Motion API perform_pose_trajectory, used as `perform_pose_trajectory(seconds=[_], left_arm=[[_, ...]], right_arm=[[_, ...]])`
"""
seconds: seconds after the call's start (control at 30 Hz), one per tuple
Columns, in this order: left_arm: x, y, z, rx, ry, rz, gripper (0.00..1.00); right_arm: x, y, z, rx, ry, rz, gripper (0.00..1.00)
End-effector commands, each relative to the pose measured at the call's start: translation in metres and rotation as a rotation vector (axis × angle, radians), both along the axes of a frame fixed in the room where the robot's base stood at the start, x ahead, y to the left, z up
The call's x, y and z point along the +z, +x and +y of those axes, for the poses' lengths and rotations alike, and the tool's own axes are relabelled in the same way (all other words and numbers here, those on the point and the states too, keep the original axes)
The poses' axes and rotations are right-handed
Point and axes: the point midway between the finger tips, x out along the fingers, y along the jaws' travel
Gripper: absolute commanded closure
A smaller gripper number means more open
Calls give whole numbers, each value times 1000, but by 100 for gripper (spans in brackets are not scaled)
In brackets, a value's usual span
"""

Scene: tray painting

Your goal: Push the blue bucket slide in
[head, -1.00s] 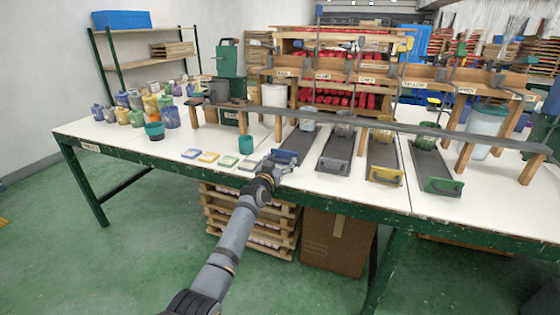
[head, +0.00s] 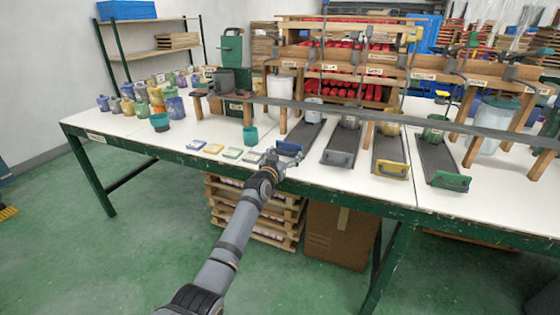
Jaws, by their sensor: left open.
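The blue bucket slide is the leftmost of several dark slides under the long wooden rack; its grey bed (head: 304,134) runs back from a blue front handle (head: 289,148) near the table's front edge. A pale bucket (head: 313,108) stands toward its back end, partly hidden by the rack's rail. My left gripper (head: 275,157) is open, just in front and to the left of the blue handle. I cannot tell whether it touches the handle. My right gripper is out of view.
To the right are slides with grey (head: 340,158), yellow (head: 391,169) and green (head: 451,181) handles. Paint pots (head: 157,97) crowd the table's left end.

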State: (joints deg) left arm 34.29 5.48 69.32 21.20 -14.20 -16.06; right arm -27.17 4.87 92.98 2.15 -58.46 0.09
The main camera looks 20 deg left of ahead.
Motion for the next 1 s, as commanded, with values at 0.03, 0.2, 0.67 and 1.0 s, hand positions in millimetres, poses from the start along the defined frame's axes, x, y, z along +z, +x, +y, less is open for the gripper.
perform_pose_trajectory(seconds=[0.03,0.2,0.67,1.0], left_arm=[[-1,-8,0,0,2,1,14],[-1,-45,1,0,1,1,14],[1,-108,3,0,0,0,14],[1,-108,3,-1,-1,0,14]], right_arm=[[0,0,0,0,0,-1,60],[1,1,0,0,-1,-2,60],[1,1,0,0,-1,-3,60],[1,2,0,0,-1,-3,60]])
